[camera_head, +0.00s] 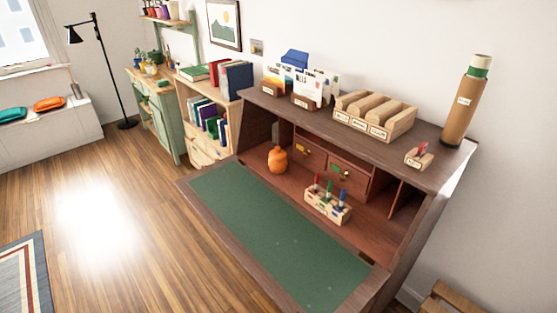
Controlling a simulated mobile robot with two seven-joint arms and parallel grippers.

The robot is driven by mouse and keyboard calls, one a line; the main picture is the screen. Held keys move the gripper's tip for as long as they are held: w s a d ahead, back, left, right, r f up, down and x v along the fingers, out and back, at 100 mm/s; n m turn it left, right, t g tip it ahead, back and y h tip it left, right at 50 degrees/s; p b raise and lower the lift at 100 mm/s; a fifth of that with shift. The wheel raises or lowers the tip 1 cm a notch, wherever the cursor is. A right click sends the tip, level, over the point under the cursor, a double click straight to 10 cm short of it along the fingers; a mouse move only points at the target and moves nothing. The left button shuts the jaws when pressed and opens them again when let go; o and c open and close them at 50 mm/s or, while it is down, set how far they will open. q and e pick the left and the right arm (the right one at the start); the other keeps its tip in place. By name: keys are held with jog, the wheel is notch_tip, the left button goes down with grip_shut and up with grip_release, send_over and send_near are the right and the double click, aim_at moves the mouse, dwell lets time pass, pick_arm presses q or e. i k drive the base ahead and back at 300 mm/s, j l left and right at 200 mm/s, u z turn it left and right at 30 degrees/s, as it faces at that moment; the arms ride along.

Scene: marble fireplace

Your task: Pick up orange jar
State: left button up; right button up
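The orange jar (278,159) is small and rounded with a narrower top. It stands upright inside the open wooden secretary desk (262,186), at the left of its interior, behind the green writing surface (278,238). Nothing touches the jar from the front, and its front face is fully visible. Neither of my grippers shows in the head view.
A marker holder (327,206) with several markers stands right of the jar. Small drawers (349,175) are behind it. On the desk top are letter holders (305,101), a wooden sorter (374,117) and a tall tube (463,108). Open floor (110,215) lies left.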

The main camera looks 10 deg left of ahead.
aim_at(276, 166)
jog(key=i+j+z, duration=0.35)
jog(key=j, duration=1)
jog(key=i+j+z, duration=0.35)
jog(key=j, duration=1.1)
jog(key=j+z, duration=0.4)
jog(key=j, duration=1)
jog(key=k+j+z, duration=0.2)
jog(key=j+z, duration=0.15)
jog(key=j, duration=1.1)
